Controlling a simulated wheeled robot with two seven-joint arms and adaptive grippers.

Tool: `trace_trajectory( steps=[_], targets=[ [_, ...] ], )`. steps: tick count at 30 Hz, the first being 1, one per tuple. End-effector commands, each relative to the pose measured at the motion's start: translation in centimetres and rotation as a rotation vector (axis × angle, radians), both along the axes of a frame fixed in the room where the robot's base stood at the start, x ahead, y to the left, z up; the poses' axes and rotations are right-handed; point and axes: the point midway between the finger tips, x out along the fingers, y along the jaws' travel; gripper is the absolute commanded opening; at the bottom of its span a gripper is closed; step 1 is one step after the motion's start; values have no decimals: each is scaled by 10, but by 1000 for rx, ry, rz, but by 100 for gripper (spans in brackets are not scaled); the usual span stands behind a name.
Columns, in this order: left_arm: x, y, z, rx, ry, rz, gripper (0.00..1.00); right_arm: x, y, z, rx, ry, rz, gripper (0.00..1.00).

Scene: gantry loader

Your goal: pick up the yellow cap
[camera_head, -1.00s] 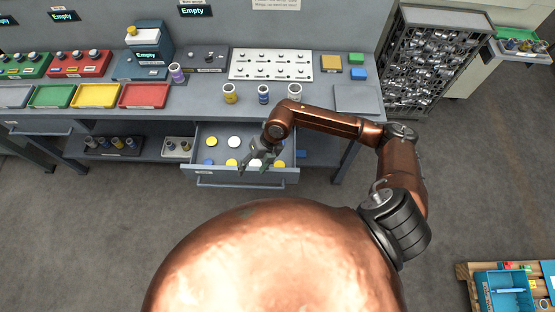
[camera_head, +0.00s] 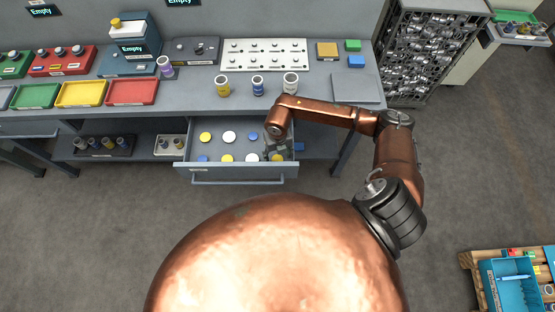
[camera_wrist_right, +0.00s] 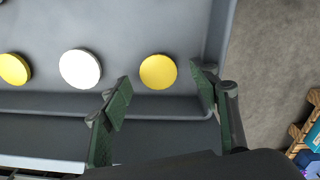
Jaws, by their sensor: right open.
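The open drawer (camera_head: 240,180) holds round caps in white, blue and yellow. A yellow cap (camera_head: 277,157) lies at its front right, partly covered by my right gripper (camera_head: 277,148). In the right wrist view this yellow cap (camera_wrist_right: 158,71) lies near the drawer's side wall, in line with the gap between the two open fingers (camera_wrist_right: 161,86). The fingers appear above the cap and not closed on it. Other yellow caps lie at the drawer's front (camera_head: 227,158) and back left (camera_head: 206,137). My left gripper is not in view.
A white cap (camera_wrist_right: 80,69) lies just left of the yellow one in the wrist view. The drawer's front and right walls are close to the fingers. Cups (camera_head: 258,86) and coloured trays (camera_head: 131,92) stand on the workbench above. The floor in front is clear.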

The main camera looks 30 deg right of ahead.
Motion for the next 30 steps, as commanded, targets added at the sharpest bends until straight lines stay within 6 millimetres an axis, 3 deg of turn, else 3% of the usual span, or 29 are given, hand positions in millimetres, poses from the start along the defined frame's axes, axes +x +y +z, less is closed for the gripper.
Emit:
trace_trajectory(
  steps=[4,11,25,30],
  targets=[
    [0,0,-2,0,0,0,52,0,2,-18,2,0,0,56],
    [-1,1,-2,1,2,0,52,1,2,-19,2,-1,2,55],
    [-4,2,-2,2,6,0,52,1,2,-18,2,0,2,23],
    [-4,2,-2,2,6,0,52,1,2,-18,2,0,2,22]
  ],
)
